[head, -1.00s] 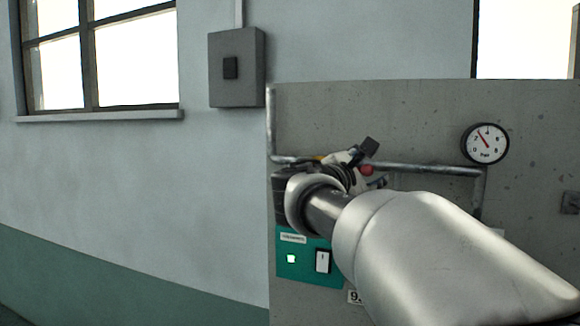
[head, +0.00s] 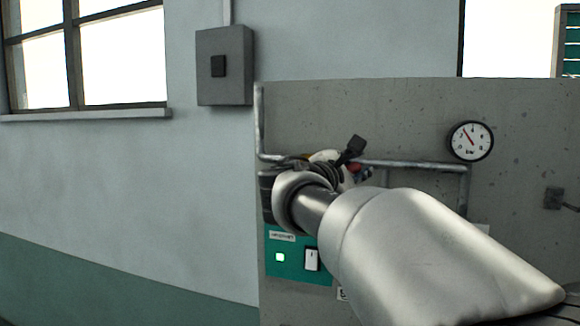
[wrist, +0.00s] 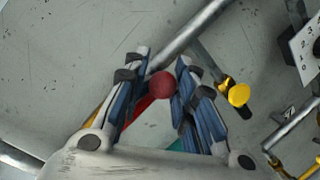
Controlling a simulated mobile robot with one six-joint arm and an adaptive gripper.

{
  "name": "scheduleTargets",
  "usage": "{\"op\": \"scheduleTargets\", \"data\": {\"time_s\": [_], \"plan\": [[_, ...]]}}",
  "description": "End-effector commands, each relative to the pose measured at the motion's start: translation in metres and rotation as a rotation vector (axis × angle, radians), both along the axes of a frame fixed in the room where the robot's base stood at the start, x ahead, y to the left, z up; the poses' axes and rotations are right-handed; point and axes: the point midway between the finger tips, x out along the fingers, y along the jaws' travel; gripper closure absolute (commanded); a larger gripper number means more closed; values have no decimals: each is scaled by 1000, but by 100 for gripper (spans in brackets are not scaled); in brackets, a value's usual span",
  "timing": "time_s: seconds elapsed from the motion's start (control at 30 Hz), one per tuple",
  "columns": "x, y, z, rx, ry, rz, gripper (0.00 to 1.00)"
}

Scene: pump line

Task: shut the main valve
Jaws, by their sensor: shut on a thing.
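A red valve handle with a round red knob (wrist: 162,86) lies between my fingers in the wrist view, beside a grey pipe (wrist: 188,38). My gripper (wrist: 160,82) is shut on this red handle. In the head view, my gripper (head: 338,160) is at the pipe on the concrete panel, and only a bit of red (head: 356,168) shows by the fingers. My arm hides most of the valve there. No label naming the main valve is readable.
A yellow-knobbed handle (wrist: 238,95) stands close to the right of my fingers. A pressure gauge (head: 471,141) hangs to the right on the concrete panel (head: 400,115). A green switch box (head: 290,262) with a lit lamp is below my gripper. A grey wall box (head: 225,66) is at upper left.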

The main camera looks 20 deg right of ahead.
Motion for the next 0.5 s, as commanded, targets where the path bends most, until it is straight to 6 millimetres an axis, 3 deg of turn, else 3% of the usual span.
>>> {"op": "scheduleTargets", "data": {"time_s": [0.5], "plan": [[1,1,-4,18,-10,2,100]]}}
